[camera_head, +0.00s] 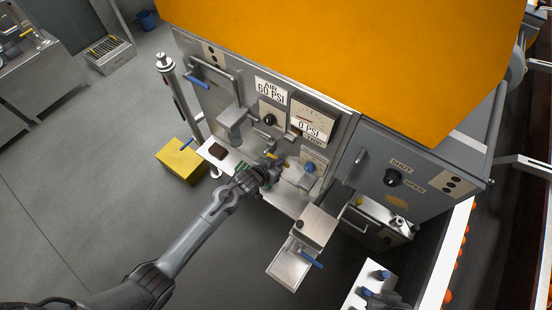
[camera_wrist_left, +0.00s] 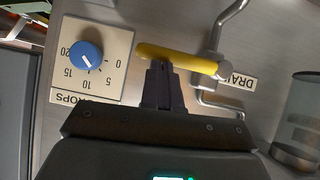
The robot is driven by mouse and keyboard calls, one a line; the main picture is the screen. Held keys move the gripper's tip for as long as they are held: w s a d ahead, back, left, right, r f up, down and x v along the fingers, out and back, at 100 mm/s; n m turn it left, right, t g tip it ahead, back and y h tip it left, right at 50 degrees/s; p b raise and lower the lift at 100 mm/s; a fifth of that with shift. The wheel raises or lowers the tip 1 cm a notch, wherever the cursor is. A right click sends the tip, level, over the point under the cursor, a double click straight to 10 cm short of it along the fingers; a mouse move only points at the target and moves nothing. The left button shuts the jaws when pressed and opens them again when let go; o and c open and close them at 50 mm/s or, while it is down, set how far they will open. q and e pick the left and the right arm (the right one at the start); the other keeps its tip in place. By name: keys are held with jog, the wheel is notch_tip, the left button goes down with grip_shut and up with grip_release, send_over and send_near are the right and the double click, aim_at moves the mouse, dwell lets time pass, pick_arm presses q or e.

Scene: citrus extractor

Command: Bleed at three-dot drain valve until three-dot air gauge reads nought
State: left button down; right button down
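In the head view, a placard reading "AIR 60 PSI" (camera_head: 270,90) sits above a dark knob. To its right, a dial gauge (camera_head: 314,114) has a readout of "0 PSI". The yellow drain valve handle (camera_head: 271,155) is below them, beside my left gripper (camera_head: 265,172). In the left wrist view, the yellow handle (camera_wrist_left: 190,60) lies crosswise over my left fingertips (camera_wrist_left: 163,75), left of a partly covered "DRAIN" label (camera_wrist_left: 238,82). The fingers are close together at the handle; a grip on it is not clear.
A blue knob on a "DROPS" dial (camera_wrist_left: 86,55) is close left of the fingers; a clear cup (camera_wrist_left: 304,110) is at right. Dotted plates (camera_head: 213,53) mark the grey panels. A metal tray (camera_head: 290,263) juts out below.

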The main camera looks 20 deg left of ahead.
pick_arm(q)
jog(key=shift+r, duration=0.1)
jog(key=w+r+p+v, duration=0.1)
jog(key=p+v, duration=0.5)
jog(key=v, duration=0.6)
jog(key=shift+s+d+r, duration=0.15)
jog(key=shift+d+r, duration=0.15)
jog(key=shift+r, duration=0.45)
